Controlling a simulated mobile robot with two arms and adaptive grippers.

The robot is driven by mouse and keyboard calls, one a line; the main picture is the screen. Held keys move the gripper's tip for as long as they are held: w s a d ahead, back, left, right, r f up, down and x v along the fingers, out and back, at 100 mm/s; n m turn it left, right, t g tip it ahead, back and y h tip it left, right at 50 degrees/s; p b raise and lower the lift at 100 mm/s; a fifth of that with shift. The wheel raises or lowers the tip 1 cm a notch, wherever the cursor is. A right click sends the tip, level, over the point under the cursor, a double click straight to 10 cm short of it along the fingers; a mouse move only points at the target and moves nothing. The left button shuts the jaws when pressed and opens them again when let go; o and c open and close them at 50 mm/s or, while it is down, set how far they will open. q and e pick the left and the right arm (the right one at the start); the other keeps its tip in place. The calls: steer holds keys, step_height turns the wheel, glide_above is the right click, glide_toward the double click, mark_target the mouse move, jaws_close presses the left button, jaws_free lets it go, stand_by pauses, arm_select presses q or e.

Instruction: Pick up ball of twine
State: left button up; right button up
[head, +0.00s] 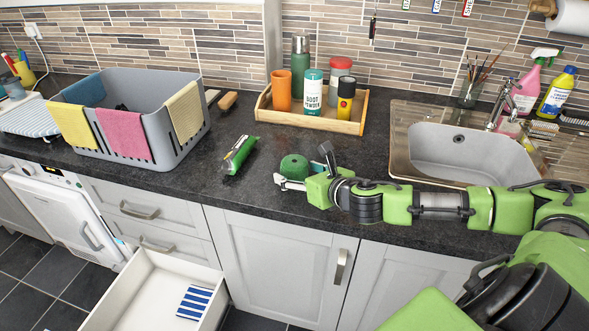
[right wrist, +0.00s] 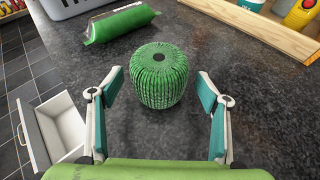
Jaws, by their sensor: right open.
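The ball of twine (right wrist: 160,78) is green, wound in a squat round shape with a dark hole in its top. It stands on the dark worktop, and in the head view (head: 294,166) it sits at the tip of my right gripper, which partly hides it. My right gripper (right wrist: 160,108) is open, with its two teal-padded fingers apart on either side of the space in front of the twine. The twine lies just beyond the fingertips, apart from both pads. In the head view the right gripper (head: 290,183) reaches in from the right. My left gripper is not in view.
A green packet (head: 238,156) lies left of the twine. A wooden tray (head: 262,112) with bottles and cups stands behind. A grey crate (head: 188,148) with cloths is at left, a sink (head: 400,150) at right. An open drawer (head: 150,262) juts out below the worktop.

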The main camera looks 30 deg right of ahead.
steer(key=shift+x, duration=1.35)
steer(key=shift+c, duration=0.5)
steer(key=c, duration=1.2)
